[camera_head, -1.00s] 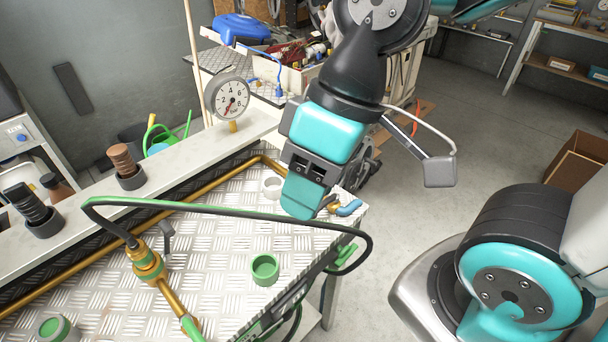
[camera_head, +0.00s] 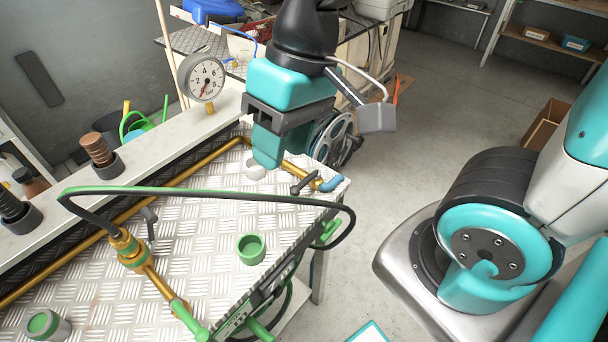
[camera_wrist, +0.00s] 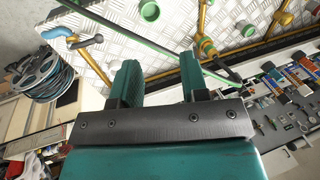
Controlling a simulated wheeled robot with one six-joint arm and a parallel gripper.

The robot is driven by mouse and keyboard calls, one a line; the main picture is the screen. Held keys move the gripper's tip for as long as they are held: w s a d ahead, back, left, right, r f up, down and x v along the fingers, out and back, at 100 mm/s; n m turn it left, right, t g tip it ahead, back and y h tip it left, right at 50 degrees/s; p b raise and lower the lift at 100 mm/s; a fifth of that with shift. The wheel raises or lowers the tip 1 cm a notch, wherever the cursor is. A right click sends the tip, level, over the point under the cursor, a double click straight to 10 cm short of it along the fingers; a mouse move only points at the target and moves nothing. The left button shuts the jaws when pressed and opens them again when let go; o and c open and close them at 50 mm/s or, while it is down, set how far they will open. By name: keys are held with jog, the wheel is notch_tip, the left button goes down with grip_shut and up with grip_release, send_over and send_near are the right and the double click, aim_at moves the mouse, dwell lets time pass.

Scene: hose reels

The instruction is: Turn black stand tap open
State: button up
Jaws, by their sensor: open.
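A tap with a black lever handle (camera_head: 303,184) and a blue spout (camera_head: 331,184) stands at the right corner of the bench. The lever (camera_wrist: 90,41) and blue spout (camera_wrist: 58,33) also show at upper left in the wrist view. A second dark lever (camera_head: 150,223) stands by the brass pipe on the left. I cannot tell for certain which is the named stand tap. My gripper (camera_head: 267,156) hangs above the bench, left of the corner lever. In the wrist view its two teal fingers (camera_wrist: 161,82) are apart with nothing between them.
A black and green hose (camera_head: 205,193) arches over the tread-plate bench (camera_head: 190,265). A pressure gauge (camera_head: 203,77) rises behind. A hose reel (camera_head: 334,139) and open floor lie beyond the corner.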

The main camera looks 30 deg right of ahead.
jog(key=w+d+f+m+h, duration=0.1)
jog(key=w+d+m+h, duration=0.15)
jog(key=w+m, duration=0.45)
jog(key=m+g+h+p, duration=0.1)
jog(key=m+g, duration=0.1)
jog(key=m, duration=0.9)
send_near(301, 182)
jog(key=f, duration=0.3)
jog(key=s+f+p, duration=0.1)
jog(key=f, duration=0.1)
jog(key=f+p, duration=0.1)
jog(key=f, duration=0.2)
jog(key=shift+s+d+f, duration=0.15)
jog(key=shift+s+f, duration=0.15)
jog(key=shift+s, duration=0.05)
jog(key=shift+c, duration=0.2)
grip_shut()
